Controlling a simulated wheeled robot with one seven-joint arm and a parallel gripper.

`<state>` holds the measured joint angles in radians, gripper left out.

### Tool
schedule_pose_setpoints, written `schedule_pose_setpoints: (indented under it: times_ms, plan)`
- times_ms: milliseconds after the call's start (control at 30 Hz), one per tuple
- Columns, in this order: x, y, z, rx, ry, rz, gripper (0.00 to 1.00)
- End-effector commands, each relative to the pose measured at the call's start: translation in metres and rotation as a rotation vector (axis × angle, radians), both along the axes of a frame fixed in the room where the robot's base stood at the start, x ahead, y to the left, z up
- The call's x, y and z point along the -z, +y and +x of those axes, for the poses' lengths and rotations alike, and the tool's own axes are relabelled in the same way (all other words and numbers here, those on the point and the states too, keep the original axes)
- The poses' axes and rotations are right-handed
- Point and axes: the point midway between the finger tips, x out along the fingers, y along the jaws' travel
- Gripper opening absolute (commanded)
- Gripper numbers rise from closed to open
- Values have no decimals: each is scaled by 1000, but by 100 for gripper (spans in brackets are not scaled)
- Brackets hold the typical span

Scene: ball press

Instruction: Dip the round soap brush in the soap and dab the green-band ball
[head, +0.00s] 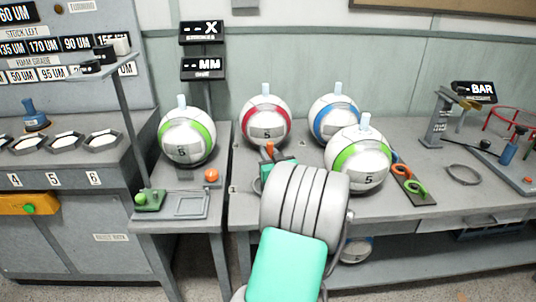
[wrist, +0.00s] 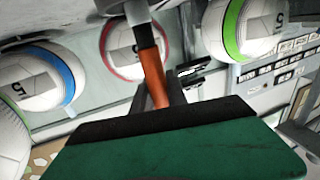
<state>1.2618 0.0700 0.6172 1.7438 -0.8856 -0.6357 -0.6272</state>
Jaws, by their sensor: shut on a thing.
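My gripper (wrist: 160,98) is shut on an orange handle (wrist: 152,72). In the wrist view the handle runs up to a dark head at the top edge, cut off there, so I cannot tell if it is round. In the head view the gripper (head: 268,163) is mostly hidden behind my arm, with a bit of orange showing. One green-band ball (head: 187,137) stands at the left, and another green-band ball (head: 358,160) stands right of my gripper, nearer the front. A green-band ball (wrist: 247,27) shows at the wrist view's upper right. I cannot make out the soap for certain.
A red-band ball (head: 265,122) and a blue-band ball (head: 334,118) stand behind my gripper. A dark strip with orange and green loops (head: 410,183) lies right of the front ball. A metal ring (head: 463,175) lies farther right. Hexagonal dishes (head: 62,142) stand far left.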

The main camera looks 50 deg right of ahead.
Motion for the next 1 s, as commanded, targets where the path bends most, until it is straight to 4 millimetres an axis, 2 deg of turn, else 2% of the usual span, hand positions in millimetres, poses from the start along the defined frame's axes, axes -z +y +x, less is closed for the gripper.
schedule_pose_setpoints:
  times_ms: [33, 600, 1000]
  plan:
    - [-8, 0, 0, 0, -1, -1, 0]
    - [-60, 0, 0, -1, 0, 0, 0]
    - [-65, 0, 1, -1, 1, 1, 0]
